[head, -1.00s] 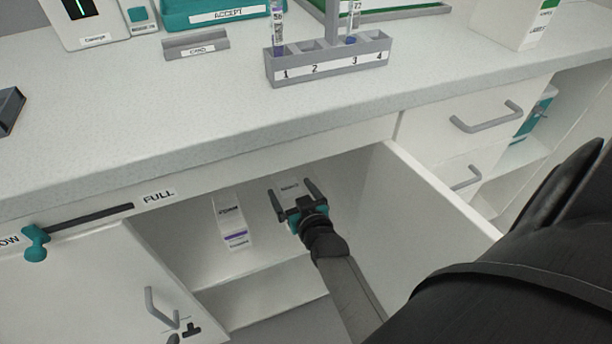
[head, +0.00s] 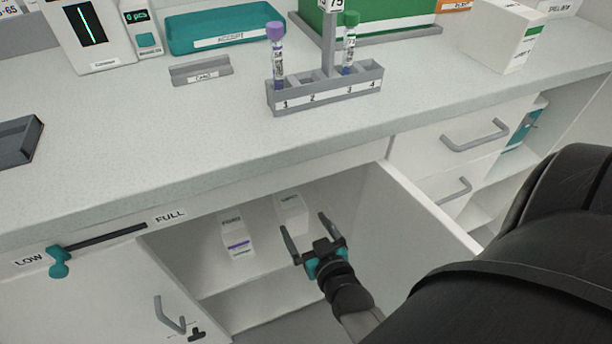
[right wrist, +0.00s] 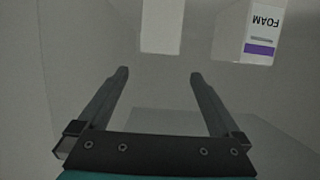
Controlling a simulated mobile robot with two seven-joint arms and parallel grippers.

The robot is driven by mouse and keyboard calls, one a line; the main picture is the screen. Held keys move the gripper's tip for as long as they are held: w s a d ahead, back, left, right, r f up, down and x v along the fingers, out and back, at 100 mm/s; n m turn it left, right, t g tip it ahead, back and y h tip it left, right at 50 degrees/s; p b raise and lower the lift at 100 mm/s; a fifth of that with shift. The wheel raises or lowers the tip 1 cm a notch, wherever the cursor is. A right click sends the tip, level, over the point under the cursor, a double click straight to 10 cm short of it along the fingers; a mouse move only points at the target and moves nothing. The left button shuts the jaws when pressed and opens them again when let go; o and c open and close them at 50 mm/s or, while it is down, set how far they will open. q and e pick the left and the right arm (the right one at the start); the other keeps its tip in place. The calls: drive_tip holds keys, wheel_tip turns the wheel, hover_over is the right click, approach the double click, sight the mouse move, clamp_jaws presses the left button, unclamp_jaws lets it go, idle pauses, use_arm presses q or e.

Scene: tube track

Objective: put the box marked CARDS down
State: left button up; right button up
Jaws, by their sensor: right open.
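A plain white box (head: 291,214) with a small dark label on its upper part stands upright on the shelf inside the open cabinet. The label is too small to read for sure; its place fits the box marked CARDS. My right gripper (head: 303,223) is open and empty, in front of this box and apart from it. In the right wrist view the white box (right wrist: 160,27) stands ahead of the open fingers (right wrist: 158,76), with a gap between. My left gripper is not in view.
A white box with a purple band (head: 237,238), marked FOAM in the right wrist view (right wrist: 262,32), stands left of it on the shelf. The open cabinet door (head: 410,205) is close on the right. The counter edge (head: 200,175) lies above, with a tube rack (head: 330,92) on top.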

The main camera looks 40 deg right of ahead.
drive_tip(key=s+a+f+n+g+y, duration=0.25)
drive_tip(key=a+g+y, duration=0.2)
drive_tip(key=a, duration=0.25)
drive_tip(key=s+a+f+n+g, duration=0.1)
drive_tip(key=s+n+g, duration=0.1)
drive_tip(key=s+g, duration=0.4)
drive_tip(key=shift+s+a+h, duration=0.25)
drive_tip(key=shift+s+h, duration=0.2)
drive_tip(key=shift+s, duration=0.6)
